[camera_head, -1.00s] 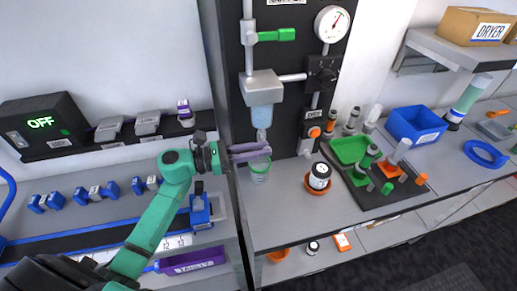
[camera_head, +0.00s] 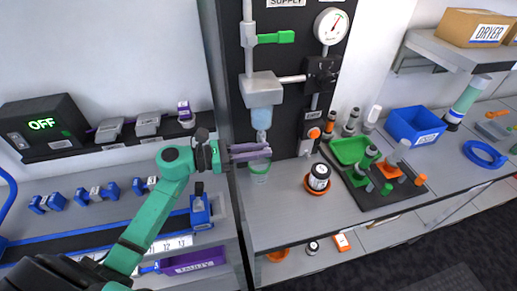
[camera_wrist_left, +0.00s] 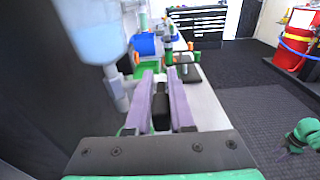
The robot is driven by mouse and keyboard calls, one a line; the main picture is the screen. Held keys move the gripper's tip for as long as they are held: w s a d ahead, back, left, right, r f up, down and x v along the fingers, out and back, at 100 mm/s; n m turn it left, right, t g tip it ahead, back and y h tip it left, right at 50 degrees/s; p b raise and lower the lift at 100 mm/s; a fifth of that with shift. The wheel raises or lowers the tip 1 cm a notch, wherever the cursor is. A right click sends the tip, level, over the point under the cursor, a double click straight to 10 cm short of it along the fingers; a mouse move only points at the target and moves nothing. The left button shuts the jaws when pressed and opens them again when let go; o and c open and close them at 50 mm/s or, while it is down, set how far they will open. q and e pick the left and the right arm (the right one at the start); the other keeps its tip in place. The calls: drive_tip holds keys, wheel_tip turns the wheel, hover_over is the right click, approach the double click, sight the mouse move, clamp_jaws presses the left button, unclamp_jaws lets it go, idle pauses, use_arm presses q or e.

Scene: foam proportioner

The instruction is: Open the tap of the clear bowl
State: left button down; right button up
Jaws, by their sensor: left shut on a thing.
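The clear bowl (camera_head: 266,119) hangs under a grey block on the black panel and looks bluish. It shows large at the upper left of the left wrist view (camera_wrist_left: 95,35). Its grey tap (camera_head: 262,137) runs down from it. My left gripper (camera_head: 268,151) reaches in from the left, just below the bowl at the tap. Its purple fingers show in the left wrist view (camera_wrist_left: 162,88), shut on a small dark piece that seems to be the tap handle; the fingers partly hide it. A green part of my right arm (camera_wrist_left: 307,133) shows at the right edge of the wrist view; its fingers are unclear.
A dark jar (camera_head: 319,177) sits in an orange dish to the right. A green tray (camera_head: 349,151) and blue bin (camera_head: 414,126) stand farther right.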

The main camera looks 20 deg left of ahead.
use_arm(q)
drive_tip(key=g+y+p, duration=0.1)
drive_tip(key=p, duration=0.1)
drive_tip(key=r+g+y+p, duration=0.1)
drive_tip(key=y, duration=0.1)
drive_tip(key=shift+w+d+r+y+p, duration=0.1)
drive_tip(key=shift+d+y+p, duration=0.1)
drive_tip(key=shift+y+p, duration=0.15)
drive_tip(key=shift+w+d+g+y+p, duration=0.1)
drive_tip(key=shift+d+g+y+p, duration=0.05)
drive_tip(key=shift+g+y+p, duration=0.5)
drive_tip(key=shift+p, duration=0.3)
